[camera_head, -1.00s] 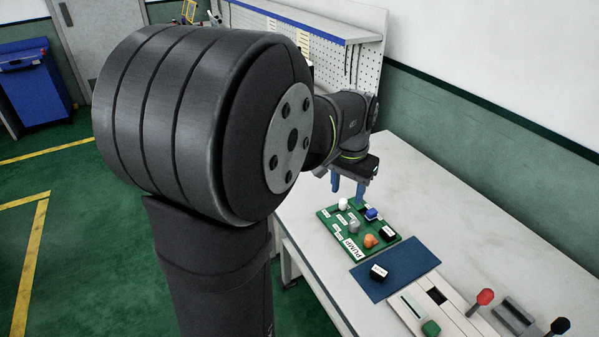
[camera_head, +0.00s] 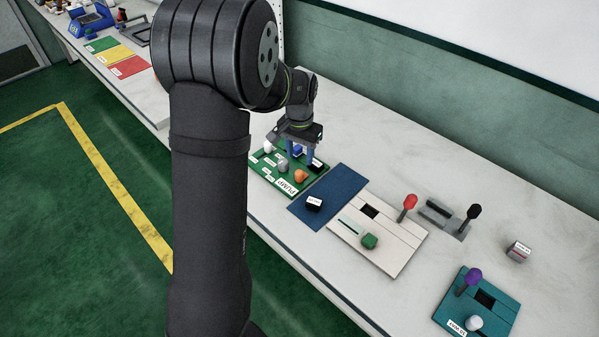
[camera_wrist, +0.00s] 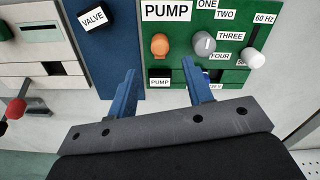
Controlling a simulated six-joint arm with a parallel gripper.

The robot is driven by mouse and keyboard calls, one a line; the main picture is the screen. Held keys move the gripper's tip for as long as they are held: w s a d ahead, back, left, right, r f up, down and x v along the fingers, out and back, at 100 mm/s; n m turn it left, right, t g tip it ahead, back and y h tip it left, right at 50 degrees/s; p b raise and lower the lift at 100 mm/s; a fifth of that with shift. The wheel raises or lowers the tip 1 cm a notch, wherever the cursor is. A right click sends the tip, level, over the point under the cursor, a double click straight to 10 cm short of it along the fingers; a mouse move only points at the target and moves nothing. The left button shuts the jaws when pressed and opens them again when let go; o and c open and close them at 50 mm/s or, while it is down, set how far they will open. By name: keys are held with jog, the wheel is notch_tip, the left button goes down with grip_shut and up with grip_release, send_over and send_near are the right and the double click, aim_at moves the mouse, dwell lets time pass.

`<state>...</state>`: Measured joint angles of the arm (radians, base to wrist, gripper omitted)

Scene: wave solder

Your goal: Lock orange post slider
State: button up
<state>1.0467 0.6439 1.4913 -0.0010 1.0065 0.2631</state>
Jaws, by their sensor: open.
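An orange knob-like post (camera_head: 301,176) stands on a green panel labelled PUMP. In the wrist view the orange post (camera_wrist: 160,44) sits below the PUMP label, on the bare green of the panel (camera_wrist: 179,28). My gripper (camera_head: 294,151) has blue fingers and is over the far side of the panel. In the wrist view the open gripper (camera_wrist: 159,68) has its fingers apart and nothing between them; the post appears beyond the fingertips. I cannot tell whether the fingers touch the panel.
A cream panel (camera_head: 395,240) with a red-topped lever (camera_head: 407,205) is further right.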

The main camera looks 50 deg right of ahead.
aim_at(300, 171)
notch_tip(300, 171, down, 8)
jog(key=shift+f, duration=0.2)
grip_shut()
